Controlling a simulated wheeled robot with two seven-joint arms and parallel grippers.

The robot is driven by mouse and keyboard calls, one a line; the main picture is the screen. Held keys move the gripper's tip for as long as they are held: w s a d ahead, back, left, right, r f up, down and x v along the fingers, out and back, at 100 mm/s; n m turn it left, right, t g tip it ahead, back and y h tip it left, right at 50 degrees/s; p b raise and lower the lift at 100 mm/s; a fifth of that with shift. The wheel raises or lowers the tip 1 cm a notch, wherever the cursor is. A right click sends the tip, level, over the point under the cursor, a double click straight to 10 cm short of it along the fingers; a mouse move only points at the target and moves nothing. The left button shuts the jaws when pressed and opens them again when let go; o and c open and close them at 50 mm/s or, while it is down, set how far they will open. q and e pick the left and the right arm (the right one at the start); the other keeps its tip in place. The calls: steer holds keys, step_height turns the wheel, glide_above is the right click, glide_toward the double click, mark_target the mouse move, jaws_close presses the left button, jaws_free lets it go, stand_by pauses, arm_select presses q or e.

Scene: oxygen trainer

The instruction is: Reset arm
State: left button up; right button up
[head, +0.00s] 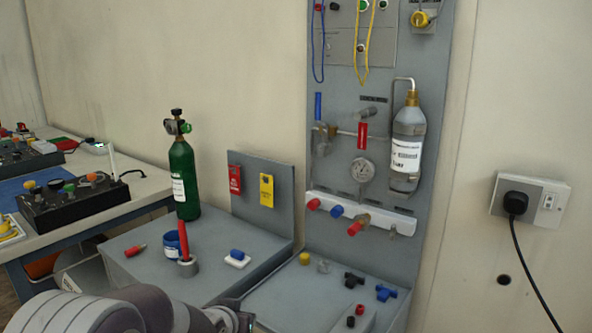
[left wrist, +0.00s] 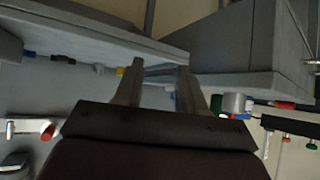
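My left arm (head: 100,312) comes in along the bottom of the head view. Its gripper end (head: 238,312) is low beside the grey bench, partly cut off by the lower edge. In the left wrist view the two fingers of my left gripper (left wrist: 159,78) stand apart with nothing between them. My right gripper is in neither view.
A green cylinder (head: 184,178) stands on the grey bench (head: 135,240), near a red stick in a holder (head: 188,267). A grey panel (head: 340,90) carries a silver bottle (head: 408,150). Colored caps lie on its lower shelf (head: 290,300). A black control box (head: 70,203) is left.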

arm_select(q)
steer(key=s+a+f+n+g+y, duration=0.1)
steer(key=s+a+f+g, duration=0.15)
steer(key=s, duration=0.65)
steer(key=s+a+f+g, duration=0.15)
steer(key=s+g, duration=0.25)
steer(key=s, duration=0.4)
steer(key=s+a+f+n+g+y, duration=0.1)
steer(key=s+a+f+g, duration=0.15)
steer(key=s, duration=0.65)
step_height(320, 180, up, 24)
steer(key=p, duration=2.4)
steer(key=shift+w+r, duration=0.2)
steer(key=shift+w, duration=0.05)
